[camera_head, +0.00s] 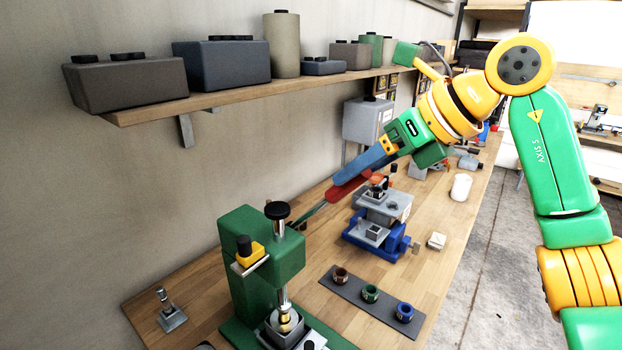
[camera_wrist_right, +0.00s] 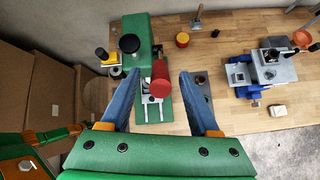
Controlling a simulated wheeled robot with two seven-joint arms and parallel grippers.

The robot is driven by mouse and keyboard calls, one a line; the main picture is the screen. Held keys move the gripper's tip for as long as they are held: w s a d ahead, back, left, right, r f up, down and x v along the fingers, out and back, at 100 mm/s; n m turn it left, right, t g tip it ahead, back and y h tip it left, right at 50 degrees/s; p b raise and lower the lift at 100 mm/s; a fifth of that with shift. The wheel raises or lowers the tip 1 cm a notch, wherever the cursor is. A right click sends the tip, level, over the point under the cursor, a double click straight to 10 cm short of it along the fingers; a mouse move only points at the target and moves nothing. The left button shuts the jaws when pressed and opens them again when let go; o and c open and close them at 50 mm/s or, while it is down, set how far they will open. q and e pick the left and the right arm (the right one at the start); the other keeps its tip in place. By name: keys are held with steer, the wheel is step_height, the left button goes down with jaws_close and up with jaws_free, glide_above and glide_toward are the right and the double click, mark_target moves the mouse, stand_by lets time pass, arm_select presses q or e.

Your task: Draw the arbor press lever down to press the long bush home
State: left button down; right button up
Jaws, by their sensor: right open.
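The green arbor press (camera_head: 262,263) stands at the near end of the bench, with a black knob (camera_head: 277,210) on top. Its lever slopes up to the right and ends in a red handle (camera_head: 346,187). The handle's round end (camera_wrist_right: 161,85) faces the right wrist camera. My right gripper (camera_head: 352,176) is open, its blue fingers (camera_wrist_right: 160,82) on either side of the handle with gaps visible. Contact cannot be told. A brass-coloured piece, seemingly the long bush (camera_head: 284,323), sits under the ram in a grey block. My left gripper is not in view.
A dark strip (camera_head: 346,303) holds brown, green and blue ringed bushes right of the press. A blue-and-grey vise-like fixture (camera_head: 377,235) stands behind it. A wooden shelf (camera_head: 240,94) with boxes overhangs the bench along the wall. A small metal stand (camera_head: 171,317) is at left.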

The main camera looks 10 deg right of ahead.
mark_target(339, 188)
steer(key=p+x, duration=0.1)
steer(key=x, duration=0.1)
steer(key=p+x, duration=0.1)
steer(key=x, duration=0.2)
steer(key=shift+s+d+f, duration=0.15)
steer(key=shift+f, duration=0.3)
steer(key=shift+w+a+f, duration=0.2)
steer(key=shift+w+a, duration=0.15)
steer(key=shift+a, duration=0.05)
steer(key=shift+s+d, duration=0.15)
steer(key=c, duration=0.8)
jaws_close()
steer(key=shift+r, duration=0.1)
